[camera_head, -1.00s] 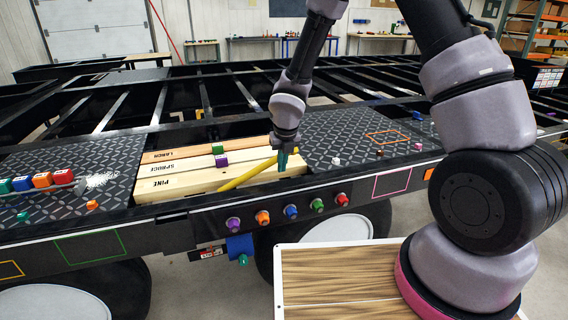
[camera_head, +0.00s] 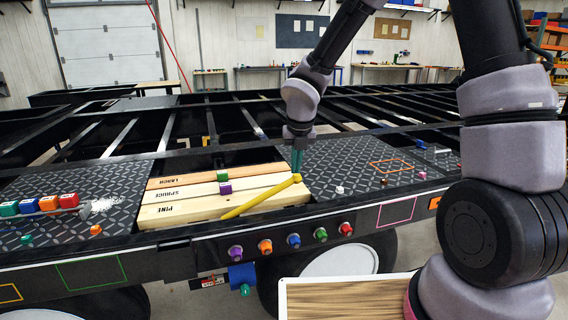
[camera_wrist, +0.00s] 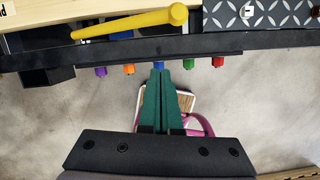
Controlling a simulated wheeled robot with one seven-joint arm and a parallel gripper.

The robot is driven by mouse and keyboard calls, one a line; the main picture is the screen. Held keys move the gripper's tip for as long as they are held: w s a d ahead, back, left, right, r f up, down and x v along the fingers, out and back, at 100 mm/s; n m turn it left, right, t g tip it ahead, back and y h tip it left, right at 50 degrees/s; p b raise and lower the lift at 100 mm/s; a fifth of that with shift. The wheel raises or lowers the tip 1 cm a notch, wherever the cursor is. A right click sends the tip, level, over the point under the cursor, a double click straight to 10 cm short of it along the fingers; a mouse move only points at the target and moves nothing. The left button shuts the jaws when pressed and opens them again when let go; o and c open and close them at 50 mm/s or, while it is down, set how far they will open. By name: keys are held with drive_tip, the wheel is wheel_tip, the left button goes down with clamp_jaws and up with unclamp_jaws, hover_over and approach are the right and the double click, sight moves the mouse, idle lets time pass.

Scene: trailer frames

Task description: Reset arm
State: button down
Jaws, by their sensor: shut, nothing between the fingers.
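My arm reaches in from the right in the head view. My gripper (camera_head: 297,160) points downward with its green fingers together and nothing between them, close to the end of a yellow hammer-like tool. The wrist view shows the same closed green fingers of my gripper (camera_wrist: 160,75), pointing up the picture toward the frame's front edge. The yellow tool (camera_head: 250,203) lies slantwise on the boards at their right end, and it also shows at the top of the wrist view (camera_wrist: 130,24).
Boards marked larch, spruce (camera_head: 190,192) and pine carry a green cube (camera_head: 222,175) and a purple cube (camera_head: 225,188). Coloured knobs (camera_head: 293,240) line the frame's front edge. Coloured blocks (camera_head: 48,203) and a brush (camera_head: 103,205) lie on the left metal plate.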

drive_tip(key=s+d+r+m+t+h, duration=0.1)
drive_tip(key=s+d+r+m, duration=0.1)
drive_tip(key=d+r+m, duration=0.7)
drive_tip(key=s+d+r+m+t, duration=0.1)
drive_tip(key=s+d+r+m, duration=0.2)
drive_tip(key=d+r+m, duration=0.5)
drive_tip(key=s+d+r+m+t+y, duration=0.1)
drive_tip(key=s+r+m, duration=0.3)
drive_tip(key=s+m, duration=0.3)
drive_tip(key=s+d+r+m+t+y, duration=0.1)
drive_tip(key=s+r+m, duration=0.3)
drive_tip(key=m, duration=1.3)
drive_tip(key=s, duration=0.3)
drive_tip(key=shift+d+r+y, duration=0.2)
drive_tip(key=shift+d+y, duration=0.05)
drive_tip(key=shift+y, duration=0.15)
